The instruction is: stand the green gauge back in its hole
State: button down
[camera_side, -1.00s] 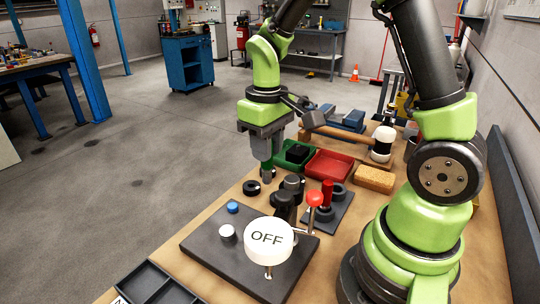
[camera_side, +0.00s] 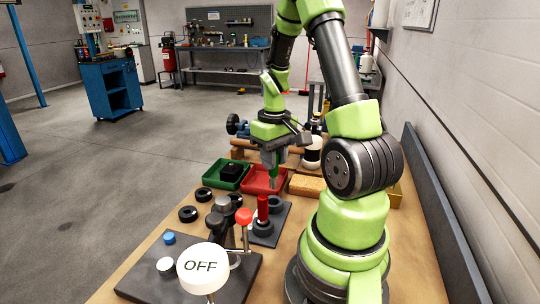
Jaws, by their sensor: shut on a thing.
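My gripper (camera_side: 273,158) hangs over the near edge of the red tray, above and behind the dark gauge plate (camera_side: 284,221). It is shut on the green gauge (camera_side: 273,170), of which only a green strip shows between the fingers. The plate bears black round collars (camera_side: 275,203). A red gauge (camera_side: 262,207) stands upright in the plate. The held gauge is apart from the plate. Which collar has the free hole cannot be told.
A red tray (camera_side: 252,186) and a green tray (camera_side: 221,182) stand behind the plate. Loose black rings (camera_side: 188,214) lie left of it. A red-knobbed lever (camera_side: 243,216) and a white OFF disc (camera_side: 203,268) stand in front.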

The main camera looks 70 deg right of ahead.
aim_at(274, 177)
jog(key=shift+f, duration=3)
jog(key=shift+f, duration=0.15)
jog(key=c, duration=0.9)
grip_release()
jog(key=shift+o, duration=0.2)
notch_tip(274, 177, up, 10)
